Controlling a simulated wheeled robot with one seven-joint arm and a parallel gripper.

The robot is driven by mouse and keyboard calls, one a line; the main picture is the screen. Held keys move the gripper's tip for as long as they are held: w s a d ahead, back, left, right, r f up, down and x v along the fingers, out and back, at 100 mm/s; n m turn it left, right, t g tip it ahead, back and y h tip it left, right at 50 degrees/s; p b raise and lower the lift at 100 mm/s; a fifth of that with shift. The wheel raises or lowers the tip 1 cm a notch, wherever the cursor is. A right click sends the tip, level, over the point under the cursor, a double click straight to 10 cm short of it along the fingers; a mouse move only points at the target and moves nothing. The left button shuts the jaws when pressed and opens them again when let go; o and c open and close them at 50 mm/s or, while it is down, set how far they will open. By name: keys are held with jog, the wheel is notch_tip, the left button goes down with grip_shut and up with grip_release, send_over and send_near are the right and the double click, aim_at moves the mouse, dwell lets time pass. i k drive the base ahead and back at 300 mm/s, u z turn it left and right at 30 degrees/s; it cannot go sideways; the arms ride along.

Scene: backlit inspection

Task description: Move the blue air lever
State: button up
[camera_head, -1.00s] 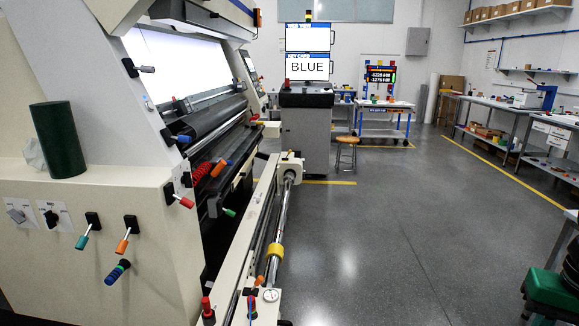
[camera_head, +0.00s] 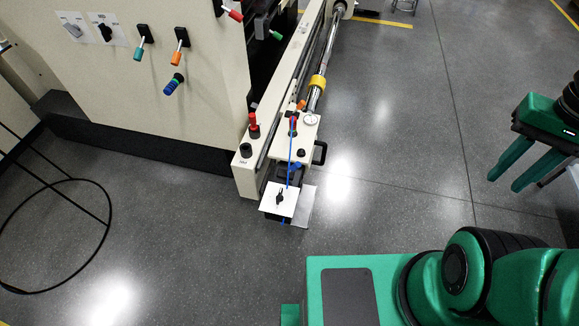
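A small blue lever-like part (camera_head: 296,166) is at the near end of the machine's long rail, beside a thin blue tube (camera_head: 291,140). Its exact shape is too small to tell. A dark-stemmed lever with a blue and green grip (camera_head: 174,84) sticks out of the cream side panel at upper left. I cannot tell from the pictures which one is the air lever. My gripper (camera_head: 505,182) is at the right edge, its two green fingers apart with nothing between them. It is far to the right of both blue parts.
Teal (camera_head: 139,53) and orange (camera_head: 176,58) levers are on the cream panel. A red knob (camera_head: 254,120), gauge (camera_head: 311,119) and white plate (camera_head: 279,199) with a black knob are near the rail end. A black wire ring stand (camera_head: 108,225) is at left. Grey floor between rail and gripper is clear.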

aim_at(297, 165)
jog(key=u, duration=1)
jog(key=k, duration=1.4)
jog(key=z, duration=0.5)
jog(key=i, duration=1)
jog(key=u, duration=0.05)
